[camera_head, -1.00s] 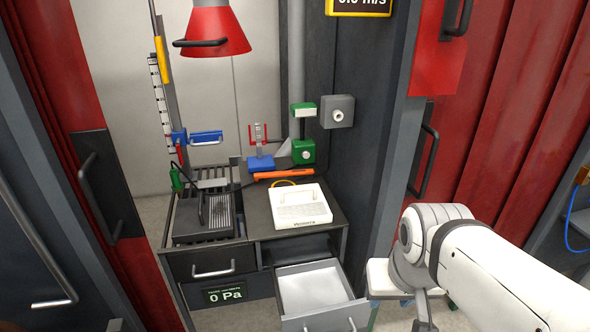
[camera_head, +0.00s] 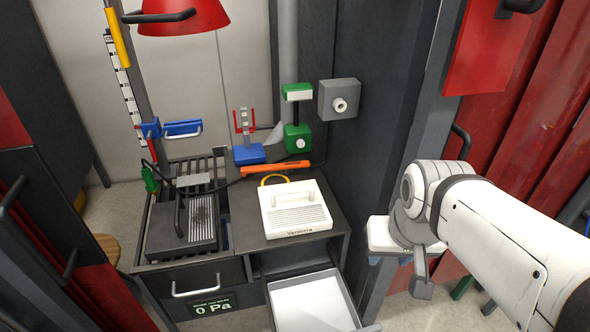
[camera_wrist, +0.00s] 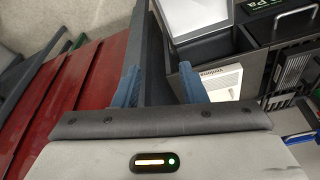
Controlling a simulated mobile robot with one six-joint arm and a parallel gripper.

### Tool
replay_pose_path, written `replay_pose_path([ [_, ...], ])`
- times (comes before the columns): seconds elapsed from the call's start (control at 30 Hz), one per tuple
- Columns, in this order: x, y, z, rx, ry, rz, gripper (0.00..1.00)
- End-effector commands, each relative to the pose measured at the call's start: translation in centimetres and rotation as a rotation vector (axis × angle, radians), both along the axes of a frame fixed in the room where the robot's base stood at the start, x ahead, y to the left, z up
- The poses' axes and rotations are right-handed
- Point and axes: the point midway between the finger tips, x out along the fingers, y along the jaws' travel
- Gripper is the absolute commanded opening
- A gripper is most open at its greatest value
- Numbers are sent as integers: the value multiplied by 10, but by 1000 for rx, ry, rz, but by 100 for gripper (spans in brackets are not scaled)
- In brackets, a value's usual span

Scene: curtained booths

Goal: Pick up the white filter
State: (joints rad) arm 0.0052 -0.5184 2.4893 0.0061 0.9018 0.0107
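A white box (camera_head: 294,208) with a handle, a ribbed grille and the lettering "Ventora" sits on the dark bench top (camera_head: 246,226). The open drawer (camera_head: 345,296) below it shows a plain white surface inside (camera_head: 308,304). I cannot tell for sure which of these is the white filter. The white box also shows partly in the wrist view (camera_wrist: 222,80), beyond the right finger. My gripper (camera_wrist: 159,72) has its two blue fingers apart with nothing held between them. It is away from the box and the drawer.
A dark slotted unit (camera_head: 182,231) with a handle stands left of the box. An orange bar (camera_head: 276,168), a blue stand (camera_head: 249,154) and a green device (camera_head: 297,138) are behind it. A dark wall panel (camera_head: 375,130) stands between bench and arm. A red lamp (camera_head: 185,18) hangs above.

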Motion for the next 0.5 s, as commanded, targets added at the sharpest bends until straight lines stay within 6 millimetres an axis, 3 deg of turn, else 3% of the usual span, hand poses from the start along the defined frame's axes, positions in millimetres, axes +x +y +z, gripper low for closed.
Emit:
replay_pose_path([
  [0.17, 39, 7, 9, 79, 30, -107, 38],
  [0.37, 122, 38, 11, 235, 103, -356, 38],
  [0.5, 182, 62, -2, 337, 167, -545, 38],
])
